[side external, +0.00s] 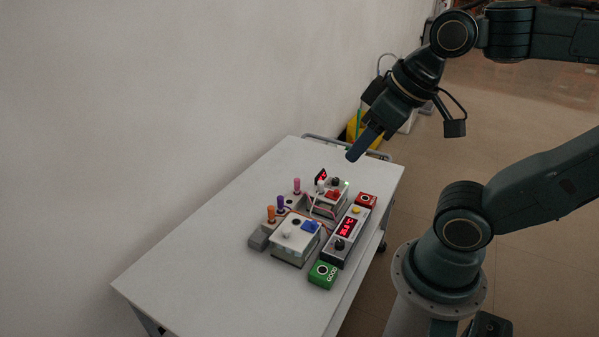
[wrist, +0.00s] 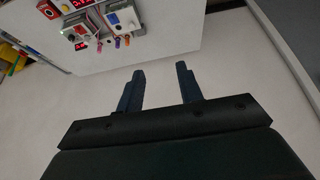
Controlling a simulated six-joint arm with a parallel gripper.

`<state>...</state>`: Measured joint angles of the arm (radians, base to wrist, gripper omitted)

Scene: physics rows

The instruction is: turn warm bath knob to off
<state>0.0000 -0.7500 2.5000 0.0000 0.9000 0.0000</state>
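A long grey unit (side external: 331,254) with a red lit display (side external: 348,227) and a black knob (side external: 339,244) lies on the table's right side in the side view; it may be the warm bath, but its label is unreadable. The knob's setting is too small to tell. In the wrist view, part of a red display (wrist: 68,3) shows at the top edge. My gripper (side external: 355,154) is above the table's far end, apart from the devices. In the wrist view its two fingers (wrist: 160,80) are spread, with nothing between them.
A white box with a blue part (side external: 296,240), a white box with a red part (side external: 328,195), a green block (side external: 323,275) and a red block (side external: 366,200) surround the unit. Several coloured pegs (side external: 281,203) stand at left. The near table top (side external: 190,280) is clear beside the wall.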

